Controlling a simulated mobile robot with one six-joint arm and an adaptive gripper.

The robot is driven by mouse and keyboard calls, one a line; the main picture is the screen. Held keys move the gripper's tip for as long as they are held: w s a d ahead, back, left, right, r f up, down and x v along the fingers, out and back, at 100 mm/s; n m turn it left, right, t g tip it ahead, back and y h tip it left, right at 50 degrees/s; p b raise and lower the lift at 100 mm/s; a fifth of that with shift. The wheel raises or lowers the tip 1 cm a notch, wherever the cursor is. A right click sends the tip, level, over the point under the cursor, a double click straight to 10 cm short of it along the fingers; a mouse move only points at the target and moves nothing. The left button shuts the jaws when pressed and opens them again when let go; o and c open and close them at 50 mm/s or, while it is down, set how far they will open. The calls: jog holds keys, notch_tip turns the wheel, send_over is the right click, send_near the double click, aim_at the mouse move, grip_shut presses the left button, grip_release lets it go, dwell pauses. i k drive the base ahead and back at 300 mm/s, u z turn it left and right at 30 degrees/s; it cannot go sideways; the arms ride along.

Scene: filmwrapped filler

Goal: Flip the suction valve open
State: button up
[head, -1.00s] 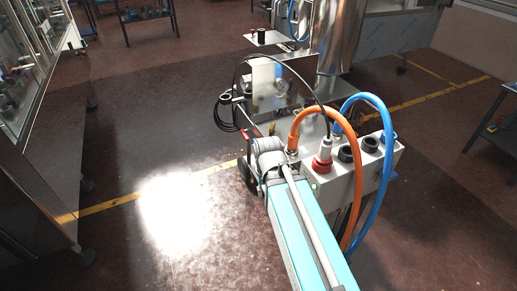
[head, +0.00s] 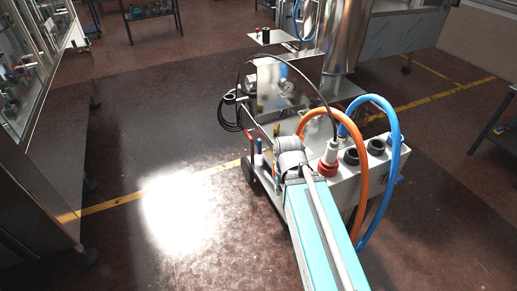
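My teal arm reaches in from the bottom of the head view and ends at a grey joint beside the wheeled filler machine (head: 345,180). My gripper is not visible; the arm and its joint may hide it. A small red upright part (head: 250,128) and a small blue part (head: 259,146) show just left of the joint, on the machine's left side. I cannot tell whether either belongs to the suction valve, or how any valve is set. No contact between my arm and these parts can be made out.
An orange hose (head: 364,165) and a blue hose (head: 399,150) loop up right of my arm. A red-and-white plug (head: 328,166) sits on the machine's box. A coiled black cable (head: 228,112) hangs at its left. The floor left of the machine is clear up to a glass-fronted cabinet (head: 40,70).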

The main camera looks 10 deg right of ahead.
aim_at(260, 150)
jog(key=i, duration=0.95)
